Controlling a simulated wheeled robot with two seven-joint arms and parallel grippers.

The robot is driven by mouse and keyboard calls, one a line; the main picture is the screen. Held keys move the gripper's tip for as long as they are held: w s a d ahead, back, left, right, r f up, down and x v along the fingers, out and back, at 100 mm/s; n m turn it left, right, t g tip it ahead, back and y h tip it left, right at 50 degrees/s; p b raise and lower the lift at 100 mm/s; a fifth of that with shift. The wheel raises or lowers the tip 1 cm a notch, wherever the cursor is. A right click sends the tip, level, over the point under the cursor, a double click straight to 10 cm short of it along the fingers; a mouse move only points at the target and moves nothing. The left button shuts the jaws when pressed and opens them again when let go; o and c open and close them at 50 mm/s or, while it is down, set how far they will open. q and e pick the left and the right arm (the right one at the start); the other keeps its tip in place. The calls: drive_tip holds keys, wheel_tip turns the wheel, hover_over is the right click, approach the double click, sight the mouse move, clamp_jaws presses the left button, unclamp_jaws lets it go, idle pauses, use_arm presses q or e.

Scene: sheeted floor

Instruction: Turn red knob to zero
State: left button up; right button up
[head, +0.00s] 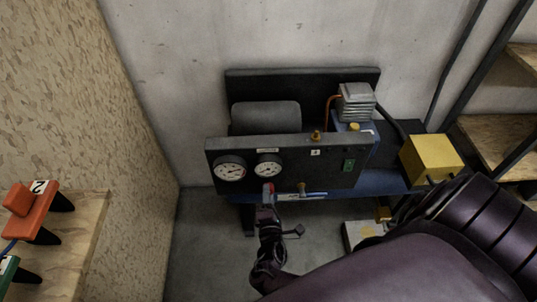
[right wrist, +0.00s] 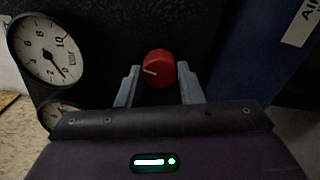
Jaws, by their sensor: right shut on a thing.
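The red knob (right wrist: 159,68) sits on the dark front panel (head: 330,175) of a compressor, below the right one of two round gauges. Its white pointer line points left in the right wrist view. My right gripper (right wrist: 158,88) has one finger on each side of the knob and is shut on it. In the head view the right gripper (head: 268,197) reaches up to the panel from below and mostly covers the knob. My left gripper is not in view.
Two white-faced gauges, the left gauge (head: 230,171) and the right gauge (head: 268,168), sit just above the knob. A brass fitting with a blue lever (head: 312,194) is close on the right. A yellow box (head: 431,158) stands farther right. A wooden shelf (head: 70,255) is at left.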

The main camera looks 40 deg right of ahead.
drive_tip(key=shift+n, duration=1)
drive_tip(key=o, duration=1)
drive_tip(key=shift+c, duration=0.2)
drive_tip(key=shift+s, duration=0.1)
drive_tip(key=v, duration=0.7)
drive_tip(key=shift+s+a+p, duration=0.25)
drive_tip(key=shift+p, duration=0.05)
